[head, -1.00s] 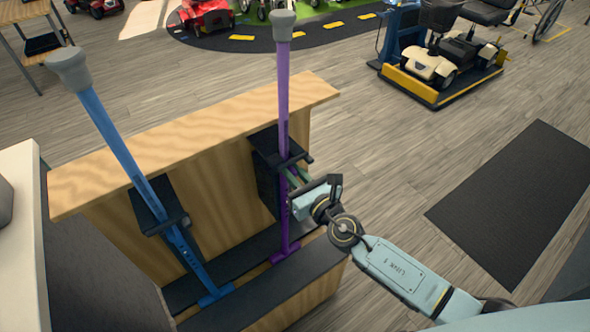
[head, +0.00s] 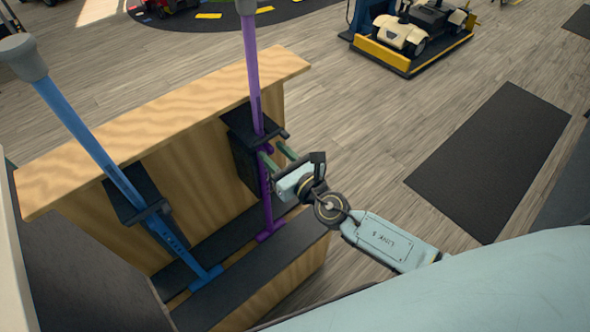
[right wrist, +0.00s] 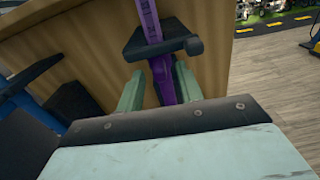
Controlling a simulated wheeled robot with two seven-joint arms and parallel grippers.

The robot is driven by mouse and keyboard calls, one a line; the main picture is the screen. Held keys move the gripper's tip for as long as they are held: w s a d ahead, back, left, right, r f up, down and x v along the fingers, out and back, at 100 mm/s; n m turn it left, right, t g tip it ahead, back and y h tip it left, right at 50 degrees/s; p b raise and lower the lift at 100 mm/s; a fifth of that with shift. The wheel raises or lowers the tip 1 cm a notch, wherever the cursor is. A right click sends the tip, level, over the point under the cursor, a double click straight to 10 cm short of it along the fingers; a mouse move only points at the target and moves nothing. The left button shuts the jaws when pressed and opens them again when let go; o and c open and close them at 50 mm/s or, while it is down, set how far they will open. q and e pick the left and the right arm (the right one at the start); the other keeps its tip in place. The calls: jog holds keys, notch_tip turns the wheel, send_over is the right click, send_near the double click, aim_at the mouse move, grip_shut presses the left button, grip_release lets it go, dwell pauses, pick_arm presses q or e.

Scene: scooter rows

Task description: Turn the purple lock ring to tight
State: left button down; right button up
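A purple pole (head: 251,70) with a grey end stands upright, passing through a black bracket (head: 241,126) on a wooden stand. Its lower section (head: 266,205) has holes and ends in a purple foot on the black base. I cannot clearly make out the purple lock ring apart from the pole. My right gripper (head: 276,156) is just below the bracket's dark bar. In the right wrist view, its two green fingers (right wrist: 158,86) stand apart on either side of the purple pole (right wrist: 149,22), with gaps beside it. My left gripper is not in view.
A blue pole (head: 90,135) stands in a similar bracket to the left.

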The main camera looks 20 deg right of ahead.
jog(key=b+v, duration=0.1)
jog(key=v, duration=1)
jog(key=shift+s, duration=0.35)
jog(key=s+d+f+m+g+h, duration=0.25)
jog(key=f+m, duration=0.35)
jog(key=f, duration=0.3)
jog(key=s+d+f+m+g+h, duration=0.2)
jog(key=d+f+m, duration=0.25)
jog(key=f, duration=0.45)
jog(key=s+d+f+m+g+h, duration=0.2)
jog(key=d+f+m+g, duration=0.1)
jog(key=f+m, duration=0.5)
jog(key=s+f+m+g, duration=0.2)
jog(key=s+f+m, duration=0.4)
jog(key=s, duration=0.3)
jog(key=s+a+f+m+g, duration=0.1)
jog(key=s+f+m+g, duration=0.2)
jog(key=s+f+m, duration=0.3)
jog(key=s+a+f+m+g, duration=0.1)
jog(key=s+f+m+g, duration=0.2)
jog(key=s, duration=1)
notch_tip(320, 180, down, 3)
jog(key=m, duration=0.3)
jog(key=shift+s+y, duration=0.2)
jog(key=shift+y, duration=0.15)
